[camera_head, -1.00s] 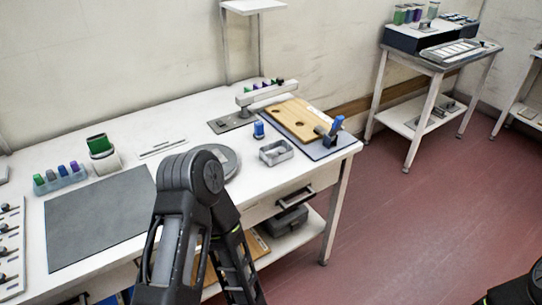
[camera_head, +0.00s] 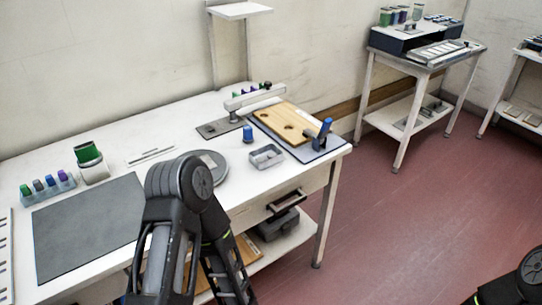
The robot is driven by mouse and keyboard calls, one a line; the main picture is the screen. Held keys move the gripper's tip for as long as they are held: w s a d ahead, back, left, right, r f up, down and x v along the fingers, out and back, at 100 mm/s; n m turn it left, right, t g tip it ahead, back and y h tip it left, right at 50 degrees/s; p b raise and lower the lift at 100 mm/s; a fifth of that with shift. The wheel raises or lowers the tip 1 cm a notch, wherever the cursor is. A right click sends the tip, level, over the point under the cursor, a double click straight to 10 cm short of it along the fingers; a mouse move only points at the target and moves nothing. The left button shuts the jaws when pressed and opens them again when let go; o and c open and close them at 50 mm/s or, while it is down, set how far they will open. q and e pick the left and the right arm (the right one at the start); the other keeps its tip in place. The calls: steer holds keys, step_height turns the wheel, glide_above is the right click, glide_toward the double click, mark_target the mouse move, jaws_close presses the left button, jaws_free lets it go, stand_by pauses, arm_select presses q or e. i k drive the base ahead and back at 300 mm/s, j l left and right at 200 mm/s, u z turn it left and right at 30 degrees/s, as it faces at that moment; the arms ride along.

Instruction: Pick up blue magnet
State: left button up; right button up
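A small blue upright piece (camera_head: 248,134) stands on the white workbench, between the round grey plate (camera_head: 212,165) and the wooden board (camera_head: 287,120). A taller blue-topped piece (camera_head: 324,128) stands at the board's front right corner, on a dark mat. I cannot tell for certain which of them is the blue magnet. My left arm rises in front of the bench, but its gripper is not visible. Only part of my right arm shows at the bottom right corner, and its gripper is out of view.
A small metal tray (camera_head: 266,157) sits in front of the blue piece. A dark grey mat (camera_head: 88,228), a rack of coloured pieces (camera_head: 47,189) and a green-topped container (camera_head: 91,163) occupy the left side. A second table (camera_head: 425,58) stands back right; the red floor between is clear.

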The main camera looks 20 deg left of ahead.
mark_target(248, 138)
steer(key=i+j, duration=0.1)
steer(key=i, duration=0.4)
steer(key=i+j, duration=0.1)
steer(key=i, duration=0.45)
steer(key=i+l+z, duration=0.1)
steer(key=i+z, duration=0.95)
steer(key=i+l+u, duration=0.4)
steer(key=i, duration=0.25)
steer(key=i+l+u, duration=0.1)
steer(key=u, duration=0.3)
steer(key=l+u, duration=0.6)
steer(key=u, duration=0.25)
steer(key=l+u, duration=0.25)
steer(key=u, duration=0.15)
